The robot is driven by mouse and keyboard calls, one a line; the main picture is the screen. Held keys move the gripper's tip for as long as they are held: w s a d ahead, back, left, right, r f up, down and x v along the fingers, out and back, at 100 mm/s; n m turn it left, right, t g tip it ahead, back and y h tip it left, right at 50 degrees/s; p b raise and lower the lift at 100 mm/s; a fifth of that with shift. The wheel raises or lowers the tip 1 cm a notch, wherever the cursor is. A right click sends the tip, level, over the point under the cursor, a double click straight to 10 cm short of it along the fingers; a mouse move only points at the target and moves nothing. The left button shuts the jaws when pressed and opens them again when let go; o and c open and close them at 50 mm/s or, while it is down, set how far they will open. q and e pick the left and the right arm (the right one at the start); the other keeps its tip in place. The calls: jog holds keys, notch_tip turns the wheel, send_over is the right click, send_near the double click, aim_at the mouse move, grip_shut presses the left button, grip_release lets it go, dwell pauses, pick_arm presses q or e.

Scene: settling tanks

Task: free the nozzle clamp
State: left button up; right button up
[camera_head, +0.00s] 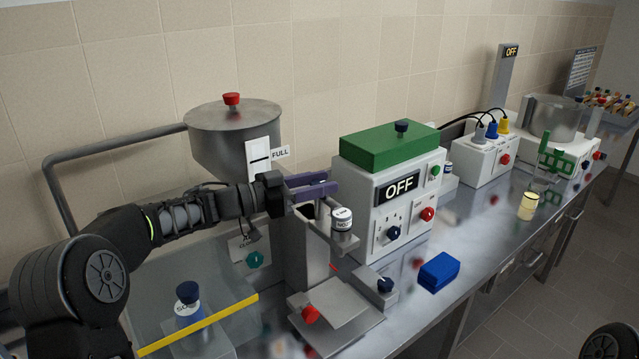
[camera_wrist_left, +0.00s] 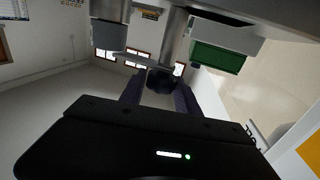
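My left gripper (camera_head: 329,183) has purple fingers and reaches in front of the hopper (camera_head: 235,130) marked FULL. The fingers are apart, above a grey upright column (camera_head: 300,250). In the left wrist view, a dark knob (camera_wrist_left: 160,80) shows between the spread fingers; I cannot tell whether they touch it. This may be the nozzle clamp's knob, but no label confirms it. My right gripper is not in view.
A white box with a green top (camera_head: 390,147) reads OFF, right of the gripper. A yellow bar (camera_head: 200,326) edges a clear panel.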

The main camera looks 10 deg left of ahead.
pick_arm(q)
grip_shut()
